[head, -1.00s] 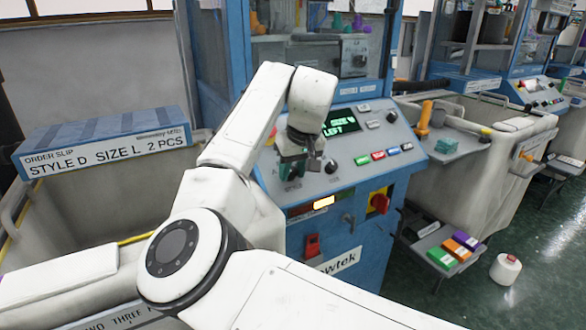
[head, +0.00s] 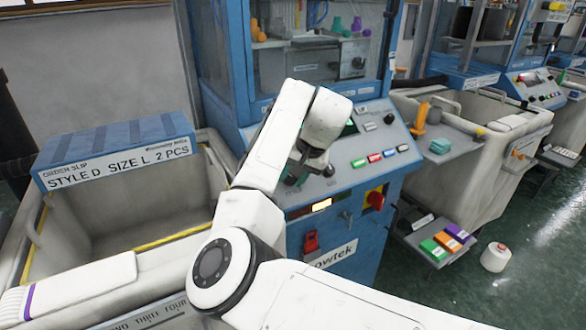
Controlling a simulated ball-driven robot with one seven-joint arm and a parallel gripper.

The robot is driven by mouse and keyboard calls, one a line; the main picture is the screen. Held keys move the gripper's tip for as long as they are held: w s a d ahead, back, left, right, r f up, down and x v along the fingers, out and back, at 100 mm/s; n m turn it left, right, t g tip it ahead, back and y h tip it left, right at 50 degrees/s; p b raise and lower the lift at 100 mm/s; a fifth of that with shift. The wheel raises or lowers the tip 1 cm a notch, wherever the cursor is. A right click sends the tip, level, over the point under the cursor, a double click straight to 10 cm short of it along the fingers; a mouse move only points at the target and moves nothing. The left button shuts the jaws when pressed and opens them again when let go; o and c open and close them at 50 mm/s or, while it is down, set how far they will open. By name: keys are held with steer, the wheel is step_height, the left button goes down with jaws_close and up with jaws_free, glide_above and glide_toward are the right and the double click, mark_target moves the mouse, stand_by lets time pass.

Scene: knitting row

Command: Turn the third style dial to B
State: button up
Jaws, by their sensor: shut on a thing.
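The blue knitting machine in front of me has a sloping grey control panel (head: 398,137). My arm hides most of the green display (head: 350,128).
Coloured buttons (head: 375,158) and a red switch (head: 376,198) on yellow are right of the gripper. A blue order slip box (head: 117,158) reads "STYLE D SIZE L 2 PCS".

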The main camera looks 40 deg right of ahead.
steer(key=shift+m, duration=0.4)
steer(key=o, duration=1)
steer(key=shift+o, duration=0.2)
steer(key=v, duration=1)
steer(key=shift+s+r+p, duration=0.25)
steer(key=shift+r+p, duration=0.05)
steer(key=shift+d, duration=0.1)
